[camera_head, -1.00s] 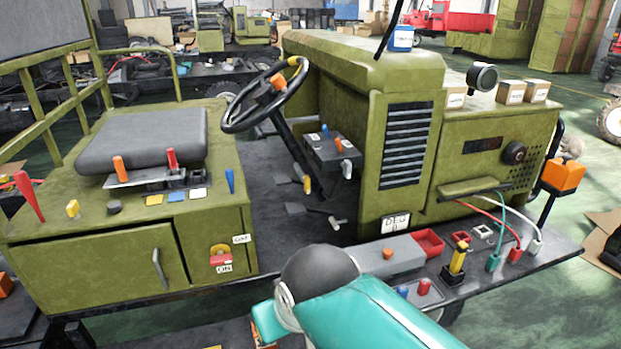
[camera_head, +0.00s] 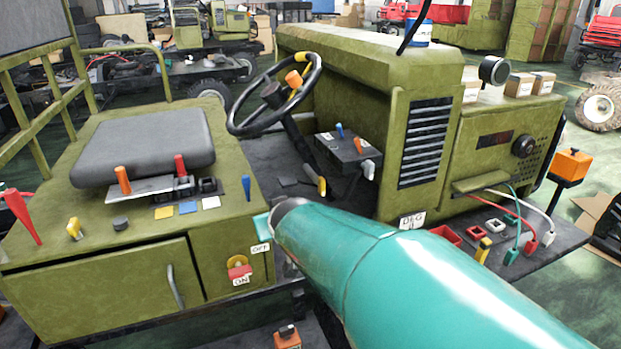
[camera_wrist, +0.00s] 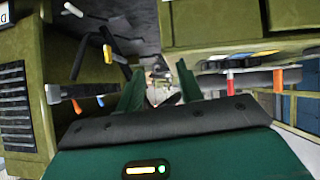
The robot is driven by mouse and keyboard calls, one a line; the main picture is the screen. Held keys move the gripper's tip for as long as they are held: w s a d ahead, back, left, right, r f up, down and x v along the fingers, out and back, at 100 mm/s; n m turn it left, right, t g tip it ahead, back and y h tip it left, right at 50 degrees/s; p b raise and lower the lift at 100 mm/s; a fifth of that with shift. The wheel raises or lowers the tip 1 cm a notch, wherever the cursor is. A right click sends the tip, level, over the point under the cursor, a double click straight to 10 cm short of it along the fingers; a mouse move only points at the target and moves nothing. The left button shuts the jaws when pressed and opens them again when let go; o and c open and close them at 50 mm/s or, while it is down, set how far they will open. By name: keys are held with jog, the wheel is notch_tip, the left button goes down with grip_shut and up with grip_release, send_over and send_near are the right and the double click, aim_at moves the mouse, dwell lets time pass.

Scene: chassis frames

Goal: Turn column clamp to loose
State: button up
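The black steering wheel (camera_head: 275,95) stands on a tilted dark column (camera_head: 302,142) between the seat and the green hood. An orange knob (camera_head: 293,79) shows near the wheel hub, and a yellow-tipped lever (camera_head: 322,186) low by the column. I cannot tell for sure which part is the column clamp. My gripper (camera_wrist: 155,72) is open in the wrist view, its two green fingers apart with nothing gripped. Small unclear grey parts show beyond the gap. In the head view my teal arm hides the gripper and part of the footwell.
A control box (camera_head: 345,152) with orange, blue and white levers stands right of the column. The seat (camera_head: 148,140) and its console with orange and red levers (camera_head: 180,165) are at left. A front shelf (camera_head: 560,235) carries cables and sockets.

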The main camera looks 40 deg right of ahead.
jog(key=w+d+f+t+h, duration=0.1)
jog(key=w+d+f, duration=0.1)
jog(key=w+d, duration=0.5)
jog(key=t, duration=0.6)
send_near(324, 181)
jog(key=x, duration=1.1)
jog(key=shift+w, duration=0.1)
jog(key=shift+c, duration=0.5)
grip_shut()
